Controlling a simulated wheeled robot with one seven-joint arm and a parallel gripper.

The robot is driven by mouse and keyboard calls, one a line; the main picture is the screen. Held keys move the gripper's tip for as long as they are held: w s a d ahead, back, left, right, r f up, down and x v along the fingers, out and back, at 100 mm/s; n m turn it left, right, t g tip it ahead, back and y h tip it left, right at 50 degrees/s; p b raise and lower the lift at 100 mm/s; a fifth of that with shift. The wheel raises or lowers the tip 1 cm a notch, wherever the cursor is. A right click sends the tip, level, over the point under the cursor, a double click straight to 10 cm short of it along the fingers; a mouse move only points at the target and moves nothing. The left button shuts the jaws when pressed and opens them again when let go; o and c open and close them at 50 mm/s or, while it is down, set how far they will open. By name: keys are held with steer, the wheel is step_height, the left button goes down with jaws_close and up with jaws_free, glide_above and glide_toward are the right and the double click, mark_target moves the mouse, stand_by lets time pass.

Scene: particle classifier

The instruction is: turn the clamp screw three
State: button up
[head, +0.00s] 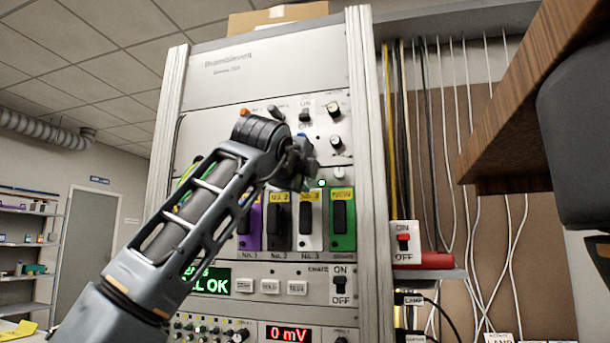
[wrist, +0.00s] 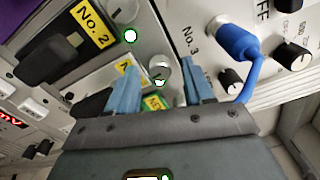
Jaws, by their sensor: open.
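A round silver knob (wrist: 160,66), which looks like clamp screw three, shows in the wrist view beside the printed "No. 3". My gripper (wrist: 157,72) is open, with its two blue fingers on either side of the knob in the picture. I cannot tell whether the fingertips touch it or how far off they are. In the head view my gripper (head: 302,165) is in front of the panel above the module row, and it hides the knob and that part of the panel.
Black-handled modules sit below: purple (head: 249,226), No. 2 (head: 268,236), white No. 3 (head: 299,240) and green (head: 352,238). A blue cable (wrist: 248,75) with its plug runs close to the right finger. A wooden shelf (head: 530,90) overhangs at the right.

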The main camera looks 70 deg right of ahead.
steer(key=a, duration=0.7)
steer(key=shift+s+a+b, duration=0.2)
steer(key=shift+a+b, duration=0.1)
steer(key=shift+b, duration=0.1)
steer(key=shift+f, duration=0.1)
